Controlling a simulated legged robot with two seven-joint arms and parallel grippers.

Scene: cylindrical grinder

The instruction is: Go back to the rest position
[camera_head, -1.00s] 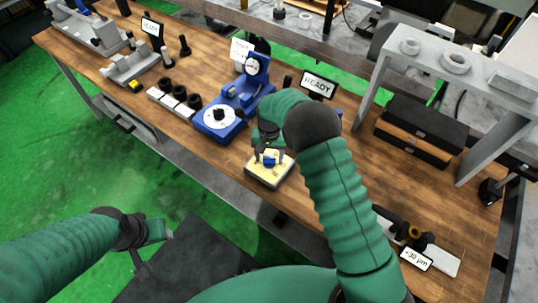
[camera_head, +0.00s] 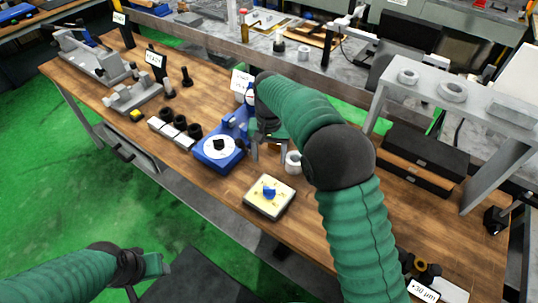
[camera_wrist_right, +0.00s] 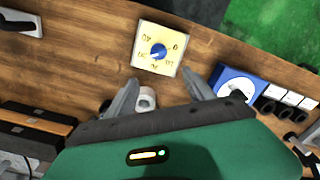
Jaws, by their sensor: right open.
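My right gripper (camera_head: 270,150) is open and empty above the wooden bench (camera_head: 225,205), behind the dial box and beside the blue gauge stand (camera_head: 219,147). Its two parted fingers also show in the right wrist view (camera_wrist_right: 160,82). The cream dial box (camera_head: 279,203) with a blue knob (camera_head: 269,192) lies on the bench near its front edge, apart from the gripper. The dial box also shows ahead of the fingers in the wrist view (camera_wrist_right: 146,40). My left gripper (camera_head: 145,273) hangs low at the lower left, off the bench, and its jaws are unclear.
A small white ring (camera_head: 293,162) stands on the bench close to my right gripper. A grey raised shelf (camera_head: 455,92) stands at the right, with dark boxes (camera_head: 425,150) under it. Dark cylinders on white blocks (camera_head: 172,130) lie left of the gauge stand.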

